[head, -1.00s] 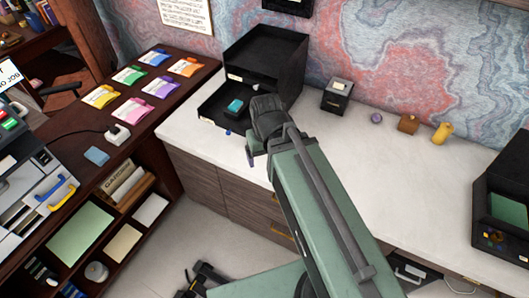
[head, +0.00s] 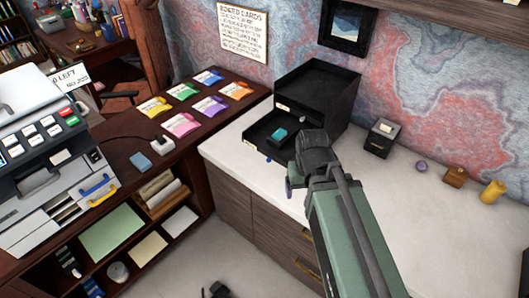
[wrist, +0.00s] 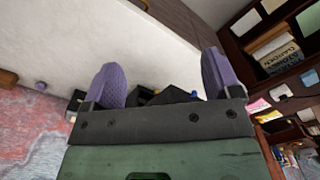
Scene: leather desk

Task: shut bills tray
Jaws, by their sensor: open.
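A black desk tray unit (head: 318,88) stands on the white counter against the wall. Its lower tray (head: 262,143) sticks out at the front, with a teal item (head: 279,135) lying in it. Pale labels on the fronts are too small to read. My gripper (head: 289,186) hangs over the counter, just right of and in front of the extended tray, partly covering that side. In the wrist view my gripper (wrist: 160,75) shows two purple fingers spread wide with nothing between them. Part of the black unit (wrist: 178,96) shows behind the gripper body there.
A small blue knob-like thing (head: 268,159) is at the tray's front. A black box (head: 381,138), a purple round thing (head: 421,165), a brown block (head: 455,176) and a yellow object (head: 493,191) stand along the wall. Coloured packets (head: 182,124) lie on the dark desk at left.

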